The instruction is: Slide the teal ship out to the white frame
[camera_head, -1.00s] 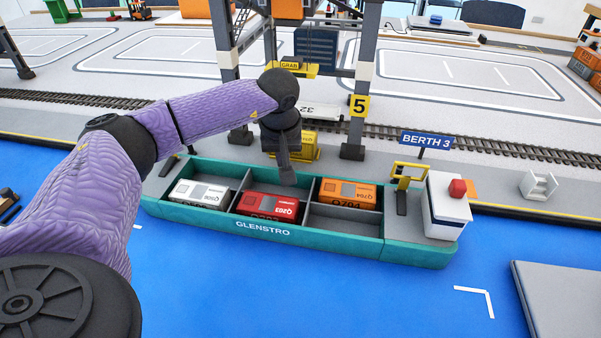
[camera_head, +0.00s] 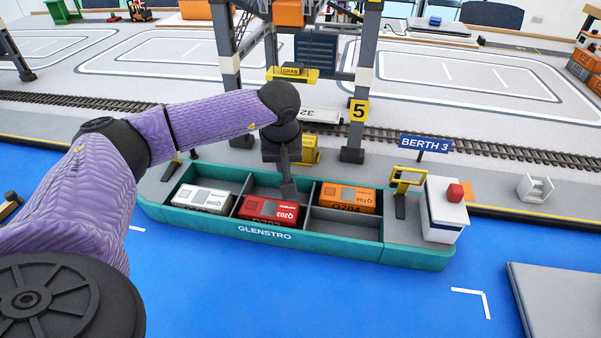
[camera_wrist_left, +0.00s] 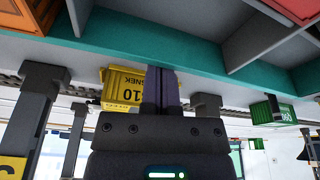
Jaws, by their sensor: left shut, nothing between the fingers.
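The teal ship (camera_head: 200,223), marked GLENSTRO, lies afloat along the quay beside the BERTH 3 sign. It carries a white container (camera_head: 202,198), a red container (camera_head: 270,209) and an orange container (camera_head: 347,196). My left gripper (camera_head: 288,190) is shut and empty, pointing down over the ship's middle, by the far side of the hold. In the left wrist view its fingers (camera_wrist_left: 160,84) overlap the ship's teal wall (camera_wrist_left: 200,62); I cannot tell whether they touch it. White corner marks (camera_head: 486,303) of the frame show on the blue water. My right gripper is not in view.
A gantry crane leg (camera_head: 364,80) with a yellow 5 sign stands behind the ship. A yellow container (camera_head: 309,149) is on the quay by the rail. A grey slab (camera_head: 560,300) lies at the lower right. Blue water in front of the ship is clear.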

